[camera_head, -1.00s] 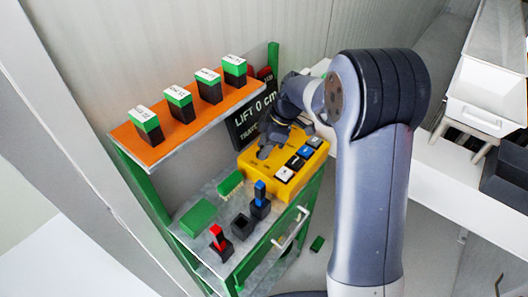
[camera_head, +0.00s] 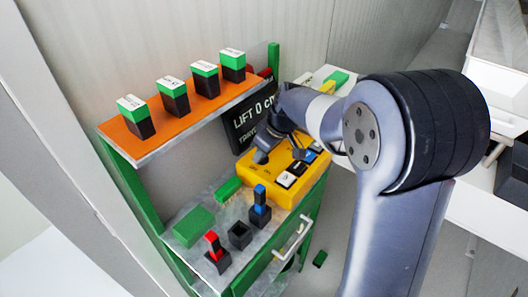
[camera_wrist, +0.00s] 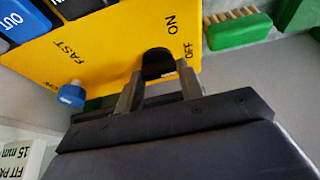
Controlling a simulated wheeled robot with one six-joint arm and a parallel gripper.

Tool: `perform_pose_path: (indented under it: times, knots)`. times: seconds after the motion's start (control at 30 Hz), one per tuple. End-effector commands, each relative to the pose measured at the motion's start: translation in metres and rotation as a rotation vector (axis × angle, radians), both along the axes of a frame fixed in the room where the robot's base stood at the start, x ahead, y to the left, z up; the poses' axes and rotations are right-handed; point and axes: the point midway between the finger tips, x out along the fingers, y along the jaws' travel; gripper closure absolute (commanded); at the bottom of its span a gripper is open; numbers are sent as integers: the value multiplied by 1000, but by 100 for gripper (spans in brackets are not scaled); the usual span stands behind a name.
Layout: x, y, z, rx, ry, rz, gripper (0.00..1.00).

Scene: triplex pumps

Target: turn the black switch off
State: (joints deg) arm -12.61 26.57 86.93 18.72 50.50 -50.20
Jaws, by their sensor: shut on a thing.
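The yellow control box (camera_head: 285,191) sits on the green-framed cart, and its face fills the upper part of the wrist view (camera_wrist: 110,45). The black switch (camera_wrist: 157,62) is a rounded dark knob by the ON and OFF labels on that face. My gripper (camera_wrist: 160,76) is shut on the black switch, one finger on each side of it. In the head view my gripper (camera_head: 267,148) is over the far left part of the box and hides the switch. Which label the switch points to cannot be told.
A blue knob (camera_wrist: 71,95) by the FAST label is left of my fingers. A green brush (camera_wrist: 238,30) lies close to the box on the right. Push buttons (camera_head: 297,168) are on the box. An orange shelf (camera_head: 160,138) with several green-topped black blocks stands at left.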

Motion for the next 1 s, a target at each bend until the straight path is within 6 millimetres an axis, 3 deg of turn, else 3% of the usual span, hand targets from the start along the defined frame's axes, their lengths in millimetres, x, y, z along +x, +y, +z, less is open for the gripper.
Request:
perform_pose_path:
  times: [0.57, 0.6, 0.7, 1.0]
  knots:
    - [0, 0, 1, 0, -1, -32, 86]
    - [0, 0, 1, 0, -1, -32, 60]
    - [0, 0, 1, 0, -2, -31, 55]
    - [-1, -2, 6, 1, -3, -30, 55]
